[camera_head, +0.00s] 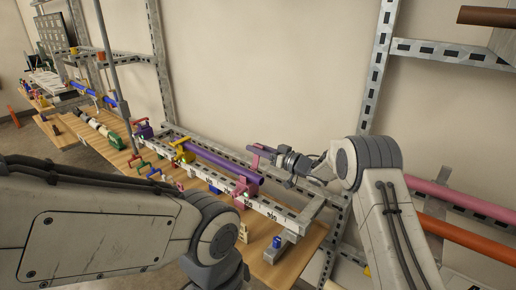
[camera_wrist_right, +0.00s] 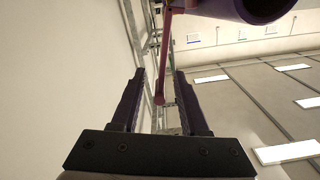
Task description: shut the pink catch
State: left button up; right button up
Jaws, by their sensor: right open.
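The pink catch (camera_head: 244,187) sits at the near right end of a purple pipe (camera_head: 222,162), on a grey slotted metal frame. In the right wrist view a thin pink lever (camera_wrist_right: 165,55) with a rounded end hangs between my fingers, below the open end of the purple pipe (camera_wrist_right: 245,8). My right gripper (camera_head: 262,151) is open beside the catch, its fingers pointing left. In the wrist view the right gripper (camera_wrist_right: 154,92) has a gap on both sides of the lever's end. My left arm crosses the lower left; its gripper is out of the picture.
A yellow clamp (camera_head: 182,152) and a purple block (camera_head: 143,130) stand farther along the slotted frame (camera_head: 285,213). Small coloured handles lie on the wooden bench (camera_head: 270,262). A slotted rack post (camera_head: 376,75) and pink pipe (camera_head: 470,202) stand at the right.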

grip_shut()
dwell(1.4)
